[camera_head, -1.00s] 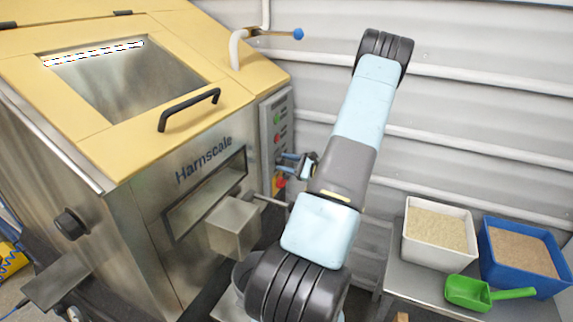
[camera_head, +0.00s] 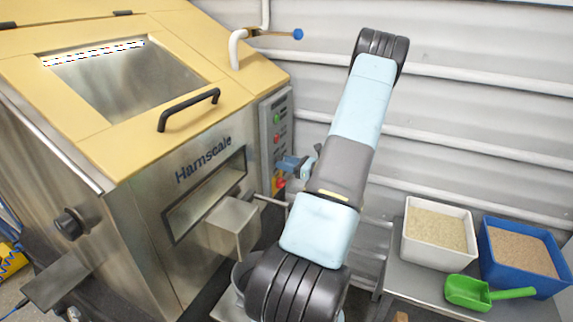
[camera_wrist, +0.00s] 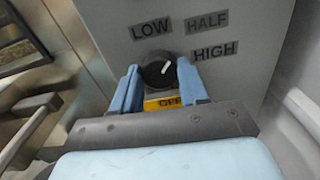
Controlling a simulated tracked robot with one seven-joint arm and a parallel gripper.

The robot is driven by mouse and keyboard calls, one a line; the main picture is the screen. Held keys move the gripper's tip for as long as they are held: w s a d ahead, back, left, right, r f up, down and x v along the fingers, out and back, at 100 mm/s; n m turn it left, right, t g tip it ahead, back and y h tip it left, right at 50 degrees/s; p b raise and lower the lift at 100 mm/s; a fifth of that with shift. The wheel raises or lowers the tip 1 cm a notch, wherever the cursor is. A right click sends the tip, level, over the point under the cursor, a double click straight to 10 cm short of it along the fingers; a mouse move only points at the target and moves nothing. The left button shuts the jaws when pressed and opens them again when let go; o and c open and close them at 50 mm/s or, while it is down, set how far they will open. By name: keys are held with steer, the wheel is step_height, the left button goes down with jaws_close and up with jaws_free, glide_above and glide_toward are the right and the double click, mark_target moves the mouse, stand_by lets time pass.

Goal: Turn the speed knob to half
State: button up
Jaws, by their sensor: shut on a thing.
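The round black speed knob (camera_wrist: 153,77) is on a grey panel in the wrist view. Its white pointer mark tilts up and right, roughly toward the HALF label (camera_wrist: 207,22). The LOW label (camera_wrist: 150,29) is above left, the HIGH label (camera_wrist: 215,51) is to the right, and a yellow OFF label (camera_wrist: 163,103) is partly hidden below. My gripper (camera_wrist: 158,65) has its two blue fingers on either side of the knob, shut on it. In the head view my gripper (camera_head: 291,163) is at the lower control panel (camera_head: 277,118), and the knob is hidden there.
Green and red buttons (camera_head: 277,138) sit above my gripper on the panel. The steel hopper (camera_head: 150,215) with its black handle (camera_head: 188,108) stands left. A white bin (camera_head: 408,243), a blue bin (camera_head: 492,262) and a green scoop (camera_head: 468,292) are on a table at right.

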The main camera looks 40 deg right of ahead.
steer(key=shift+m, duration=0.3)
steer(key=o, duration=1.1)
steer(key=shift+c, duration=0.2)
steer(key=v, duration=1.3)
steer(key=shift+s+d, duration=0.2)
steer(key=shift+s, duration=0.15)
steer(key=shift+f, duration=0.15)
